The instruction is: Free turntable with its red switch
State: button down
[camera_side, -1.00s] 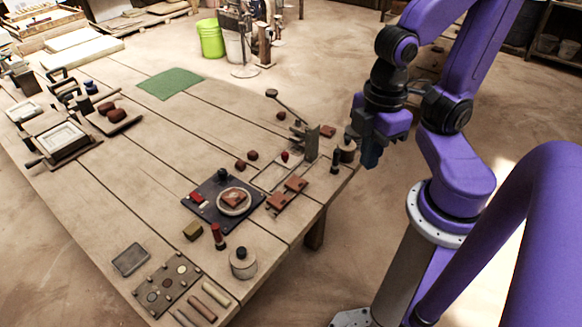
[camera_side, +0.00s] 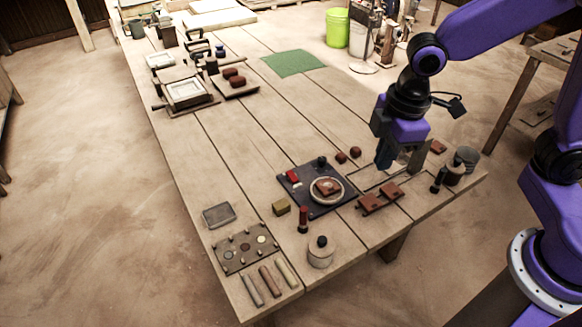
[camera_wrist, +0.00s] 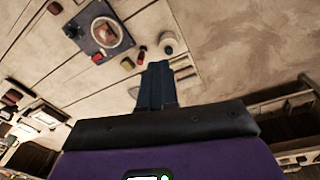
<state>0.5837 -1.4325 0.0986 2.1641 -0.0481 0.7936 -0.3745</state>
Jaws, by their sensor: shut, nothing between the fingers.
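The turntable (camera_side: 327,198) is a pale round disc with a reddish-brown tile (camera_side: 327,186) on it, set on a dark square plate (camera_side: 318,207). The red switch (camera_side: 292,176) sits at the plate's left corner, with a small white piece beside it. In the wrist view the plate (camera_wrist: 88,14) lies at the upper left, with the red switch (camera_wrist: 97,57) on its near corner. My gripper (camera_side: 384,165) is shut and empty, pointing down to the right of the plate, apart from it. Its closed fingers (camera_wrist: 157,72) show in the wrist view.
A black knob (camera_side: 321,161) stands on the plate's back corner. Near the plate are a yellow block (camera_side: 281,207), a red-and-black upright piece (camera_side: 303,221), a lidded jar (camera_side: 320,254) and reddish-brown blocks (camera_side: 371,203).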

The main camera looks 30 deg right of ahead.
jog(key=w+a+f+n, duration=0.1)
jog(key=w+a+f, duration=0.15)
jog(key=w, duration=0.45)
jog(key=w+a+f+n, duration=0.1)
jog(key=w+f, duration=0.2)
jog(key=w, duration=0.5)
jog(key=n+t, duration=0.2)
send_over(290, 174)
jog(key=s, duration=0.3)
notch_tip(290, 174, down, 8)
jog(key=shift+s+f, duration=0.15)
jog(key=shift+f, duration=0.05)
jog(key=shift+f, duration=0.1)
jog(key=x, duration=1.3)
jog(key=shift+s+d+f, duration=0.1)
jog(key=shift+d+f, duration=0.1)
jog(key=shift+f, duration=0.25)
jog(key=shift+f, duration=0.25)
